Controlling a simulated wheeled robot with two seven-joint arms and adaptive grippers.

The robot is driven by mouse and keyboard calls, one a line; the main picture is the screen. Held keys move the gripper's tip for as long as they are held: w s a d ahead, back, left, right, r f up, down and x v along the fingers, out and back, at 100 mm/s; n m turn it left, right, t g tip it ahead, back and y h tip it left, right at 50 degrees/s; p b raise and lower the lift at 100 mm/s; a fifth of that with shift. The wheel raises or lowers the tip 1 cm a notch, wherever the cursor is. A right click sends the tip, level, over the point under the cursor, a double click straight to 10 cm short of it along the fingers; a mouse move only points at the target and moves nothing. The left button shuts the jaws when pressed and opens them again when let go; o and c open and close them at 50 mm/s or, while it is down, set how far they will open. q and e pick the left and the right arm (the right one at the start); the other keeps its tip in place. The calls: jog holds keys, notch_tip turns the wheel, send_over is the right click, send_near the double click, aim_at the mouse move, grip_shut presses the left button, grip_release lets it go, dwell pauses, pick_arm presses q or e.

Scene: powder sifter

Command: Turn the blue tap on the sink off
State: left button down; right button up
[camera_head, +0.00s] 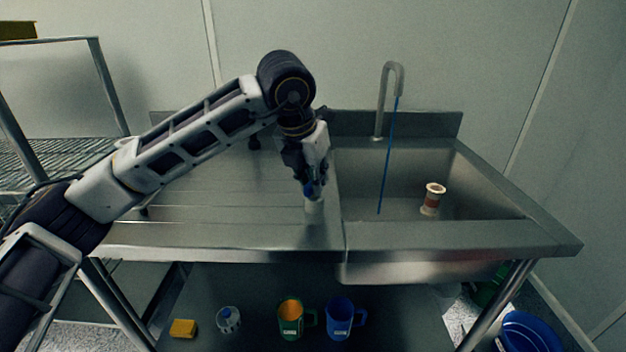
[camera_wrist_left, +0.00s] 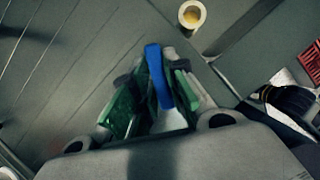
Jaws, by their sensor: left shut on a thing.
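A grey curved spout (camera_head: 381,110) rises at the back of the sink, and a thin blue stream (camera_head: 388,155) hangs from it into the basin. My left gripper (camera_head: 314,182) is above the counter just left of the basin, pointing down. It is shut on a narrow blue handle (camera_wrist_left: 158,78), which shows between the green finger pads in the left wrist view. A short pale post (camera_head: 314,206) stands right under the fingers. The fingers hide much of the handle, so I cannot tell its turned position. My right gripper is not in view.
A white cup-like container with a reddish-brown band (camera_head: 431,200) stands in the basin (camera_head: 480,185). The ribbed drainboard (camera_head: 220,205) to the left is mostly clear. Mugs, a yellow block (camera_head: 183,328) and a small jar (camera_head: 228,319) are below. A wire rack (camera_head: 65,155) stands at left.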

pick_arm(q)
jog(key=shift+n, duration=0.7)
jog(key=shift+d+n+t+y+b, duration=0.1)
jog(key=shift+n+t+y+b, duration=0.25)
jog(key=shift+n, duration=0.35)
jog(key=shift+n+y, duration=0.45)
jog(key=shift+n, duration=1.05)
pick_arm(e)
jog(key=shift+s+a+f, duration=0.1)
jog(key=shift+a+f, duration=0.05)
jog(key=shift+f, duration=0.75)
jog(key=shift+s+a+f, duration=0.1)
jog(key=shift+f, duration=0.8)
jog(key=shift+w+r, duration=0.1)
pick_arm(q)
jog(key=c, duration=1.4)
grip_release()
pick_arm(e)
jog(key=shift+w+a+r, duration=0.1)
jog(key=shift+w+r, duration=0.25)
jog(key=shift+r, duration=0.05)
